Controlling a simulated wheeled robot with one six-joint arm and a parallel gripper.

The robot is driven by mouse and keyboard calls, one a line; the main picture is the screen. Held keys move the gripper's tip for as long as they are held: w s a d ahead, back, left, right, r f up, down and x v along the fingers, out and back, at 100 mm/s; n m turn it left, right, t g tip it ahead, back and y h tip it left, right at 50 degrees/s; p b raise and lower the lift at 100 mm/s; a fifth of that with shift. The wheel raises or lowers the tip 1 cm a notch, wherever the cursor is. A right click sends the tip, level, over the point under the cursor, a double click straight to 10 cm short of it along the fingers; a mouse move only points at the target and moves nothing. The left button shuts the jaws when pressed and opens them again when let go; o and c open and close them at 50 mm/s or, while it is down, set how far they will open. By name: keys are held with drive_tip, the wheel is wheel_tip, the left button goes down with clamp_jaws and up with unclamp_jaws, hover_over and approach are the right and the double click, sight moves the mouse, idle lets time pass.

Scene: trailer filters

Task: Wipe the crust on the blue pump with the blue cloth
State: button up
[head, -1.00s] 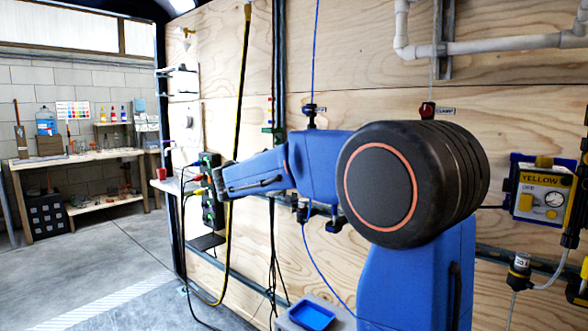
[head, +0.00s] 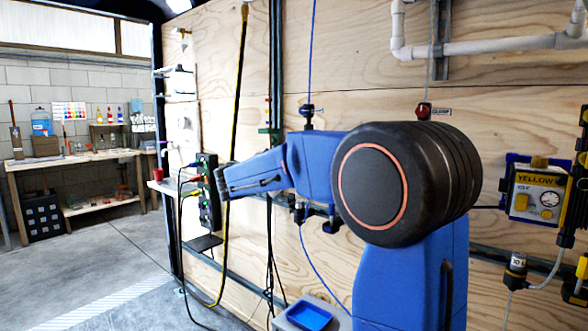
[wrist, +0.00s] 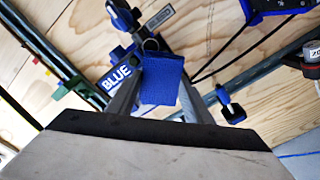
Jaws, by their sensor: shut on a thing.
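The blue cloth (wrist: 162,82) hangs between the fingers of my gripper (wrist: 153,46) in the wrist view. My gripper is shut on it, with the cloth hanging below the fingertips. A tag reading BLUE (wrist: 118,76) shows just left of the cloth, beyond the left finger. Blue parts stand behind the fingertips, but I cannot tell for sure which belong to the blue pump. No crust can be made out, and I cannot tell whether the cloth touches anything. In the head view my own blue arm hides my gripper and the cloth.
A plywood wall (head: 345,80) with dark rails stands close ahead. A yellow pump (head: 537,190) hangs at the right. A blue tray (head: 309,315) lies at the bottom middle. Cables hang at the left, near a black outlet strip (head: 207,190). A workbench (head: 75,160) stands far left beyond open floor.

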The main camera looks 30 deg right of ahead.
drive_tip(key=shift+s, duration=0.15)
drive_tip(key=s, duration=0.1)
drive_tip(key=s+d, duration=0.1)
drive_tip(key=s, duration=0.1)
drive_tip(key=shift+s+d, duration=0.25)
drive_tip(key=shift+d, duration=0.05)
drive_tip(key=shift+w, duration=0.1)
drive_tip(key=w, duration=0.1)
drive_tip(key=w+a, duration=0.1)
drive_tip(key=w, duration=0.1)
drive_tip(key=shift+w+a, duration=0.25)
drive_tip(key=shift+w, duration=0.05)
idle(0.4)
drive_tip(key=v, duration=0.6)
idle(0.4)
drive_tip(key=shift+a, duration=0.15)
